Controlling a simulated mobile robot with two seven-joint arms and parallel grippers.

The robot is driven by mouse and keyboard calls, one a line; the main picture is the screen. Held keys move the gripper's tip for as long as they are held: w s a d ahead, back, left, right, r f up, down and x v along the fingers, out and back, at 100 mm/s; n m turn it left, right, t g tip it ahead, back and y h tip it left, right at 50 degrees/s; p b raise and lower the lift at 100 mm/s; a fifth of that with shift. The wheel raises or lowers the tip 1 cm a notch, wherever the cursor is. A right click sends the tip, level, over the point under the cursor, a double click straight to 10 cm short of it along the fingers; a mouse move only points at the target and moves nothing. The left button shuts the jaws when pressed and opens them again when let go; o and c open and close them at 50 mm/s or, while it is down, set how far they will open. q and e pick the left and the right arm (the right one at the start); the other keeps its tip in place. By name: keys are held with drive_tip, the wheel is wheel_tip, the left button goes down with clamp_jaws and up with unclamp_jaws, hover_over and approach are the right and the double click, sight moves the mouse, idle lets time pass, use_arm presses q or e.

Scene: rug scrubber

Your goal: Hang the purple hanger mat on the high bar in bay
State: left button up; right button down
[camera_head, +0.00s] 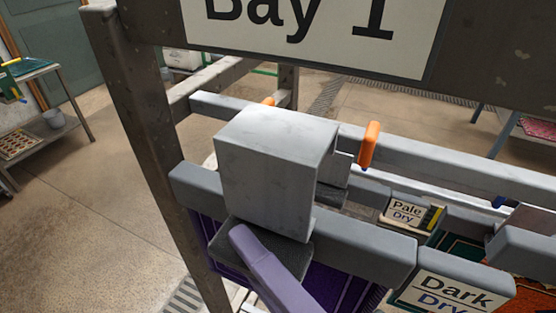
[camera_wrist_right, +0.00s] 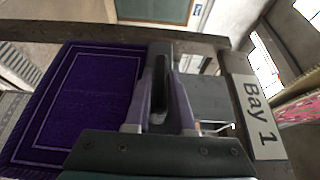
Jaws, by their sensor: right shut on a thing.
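The purple mat (camera_head: 338,284) hangs below a grey hanger bar (camera_head: 365,248) in the head view; a large grey block (camera_head: 270,175) rises from that bar. In the right wrist view the purple mat (camera_wrist_right: 85,100) fills the left side, with a pale border line. My right gripper (camera_head: 243,240), with lavender fingers, is at the block's base and shut on the hanger's grey grip; it also shows in the wrist view (camera_wrist_right: 160,70). A long grey rail (camera_head: 450,165) with an orange peg (camera_head: 370,145) lies behind the block. Whether the hanger touches a rail is hidden. My left gripper is out of view.
A "Bay 1" sign (camera_head: 310,30) is above, fixed to a dark frame whose post (camera_head: 135,120) stands left of the hanger. "Pale Dry" (camera_head: 405,213) and "Dark Dry" (camera_head: 450,293) labels are at right. A side table (camera_head: 45,85) stands far left; floor between is clear.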

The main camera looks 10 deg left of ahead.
sight(277, 234)
drive_tip(key=shift+w+d+f+b, duration=0.1)
drive_tip(key=shift+w+d+b, duration=0.2)
drive_tip(key=shift+w, duration=0.55)
drive_tip(key=shift+w+d+b, duration=0.25)
drive_tip(key=shift+w, duration=0.55)
drive_tip(key=shift+w+d+f+b, duration=0.25)
drive_tip(key=shift+w+f+b, duration=0.2)
drive_tip(key=shift+w+b, duration=0.35)
drive_tip(key=shift+w+d+f+b, duration=0.3)
drive_tip(key=shift+w+f+b, duration=0.2)
drive_tip(key=shift+w+b, duration=0.3)
drive_tip(key=shift+w+d+f+b, duration=0.25)
drive_tip(key=shift+w+f+b, duration=0.2)
drive_tip(key=shift+w+b, duration=0.3)
